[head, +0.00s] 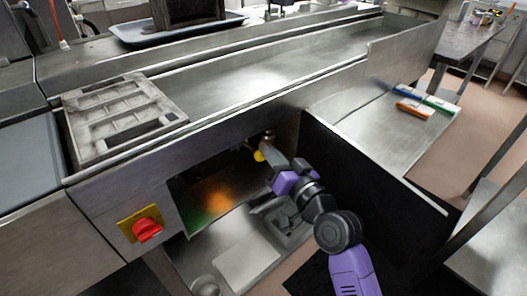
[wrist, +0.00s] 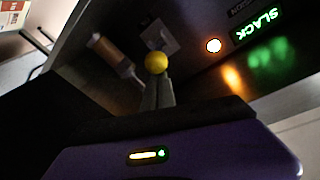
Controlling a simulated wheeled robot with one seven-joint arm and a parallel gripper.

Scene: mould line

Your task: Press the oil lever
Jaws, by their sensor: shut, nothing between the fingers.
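The oil lever's yellow ball knob (head: 258,156) shows inside the recess below the conveyor in the head view. In the wrist view the knob (wrist: 156,63) is just beyond my fingertips. My gripper (head: 269,161) reaches into the recess from the right, right beside the knob. Its fingers (wrist: 157,84) are together and empty, pointing at the knob. I cannot tell whether they touch it. The lever's arm is mostly hidden behind the knob and fingers.
In the wrist view, a green lit SLACK sign (wrist: 262,27) and a bright round lamp (wrist: 214,45) are right of the knob. A red switch (head: 147,230) is on the front panel. A dark side panel (head: 365,175) stands close right of my arm.

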